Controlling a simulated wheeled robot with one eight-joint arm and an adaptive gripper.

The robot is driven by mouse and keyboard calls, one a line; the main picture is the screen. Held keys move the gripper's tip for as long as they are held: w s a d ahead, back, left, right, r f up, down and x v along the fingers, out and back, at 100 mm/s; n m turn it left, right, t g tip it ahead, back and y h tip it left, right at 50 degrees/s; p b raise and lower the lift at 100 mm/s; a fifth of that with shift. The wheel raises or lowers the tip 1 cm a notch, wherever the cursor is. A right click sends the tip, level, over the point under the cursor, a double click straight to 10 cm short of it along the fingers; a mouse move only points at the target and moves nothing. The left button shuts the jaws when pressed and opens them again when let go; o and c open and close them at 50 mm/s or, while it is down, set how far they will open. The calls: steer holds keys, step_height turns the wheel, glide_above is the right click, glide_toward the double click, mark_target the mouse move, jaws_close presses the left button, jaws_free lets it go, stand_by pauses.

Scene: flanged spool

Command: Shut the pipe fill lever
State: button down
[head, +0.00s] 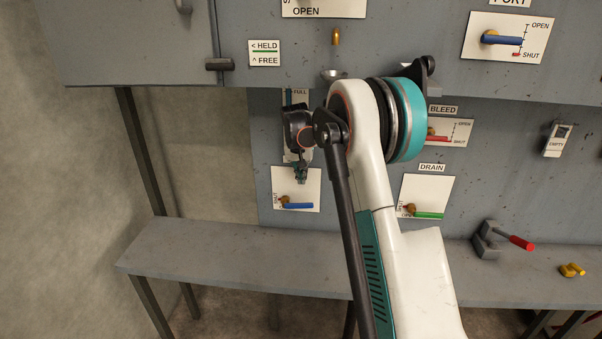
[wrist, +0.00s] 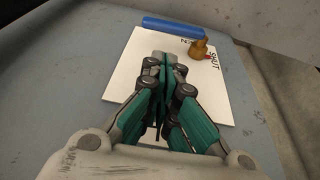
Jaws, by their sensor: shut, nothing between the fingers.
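A blue lever (head: 298,206) on a brass pivot sits on a white plate (head: 305,186) low on the grey panel. The lever lies level, pointing right from the pivot, and the word SHUT is at the plate's left edge. No label naming this lever is readable. In the wrist view the blue lever (wrist: 175,26) and the brass pivot (wrist: 200,48) are beyond my fingertips, with SHUT beside the pivot. My gripper (head: 300,180) is shut and empty, just above the lever in the head view. In the wrist view my gripper (wrist: 162,62) covers part of the plate, apart from the lever.
A grey bench (head: 230,255) runs below the panel. A DRAIN plate with a green lever (head: 428,215), a BLEED plate with a red lever (head: 438,138) and a PORT plate with a blue lever (head: 505,41) are to the right. A red-handled lever block (head: 487,240) stands on the bench.

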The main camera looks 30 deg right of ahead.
glide_toward(306, 203)
steer(key=w+f, duration=0.1)
steer(key=w+d+f, duration=0.1)
steer(key=f, duration=0.1)
steer(key=w+f+b, duration=0.1)
steer(key=f, duration=0.1)
steer(key=shift+w+d, duration=0.1)
steer(key=shift+d, duration=0.1)
steer(key=shift+f, duration=0.5)
steer(key=shift+s+d+f+b, duration=0.15)
steer(key=shift+f+b, duration=0.3)
steer(key=shift+s+d+f+b, duration=0.15)
steer(key=shift+f+b, duration=0.3)
steer(key=shift+f, duration=0.05)
steer(key=shift+s, duration=0.1)
steer(key=shift+r+p, duration=0.35)
steer(key=shift+r, duration=0.25)
steer(key=d+p+v, duration=0.1)
steer(key=p+v, duration=0.1)
steer(key=v, duration=1.1)
steer(key=shift+d+r, duration=0.15)
steer(key=shift+d, duration=0.05)
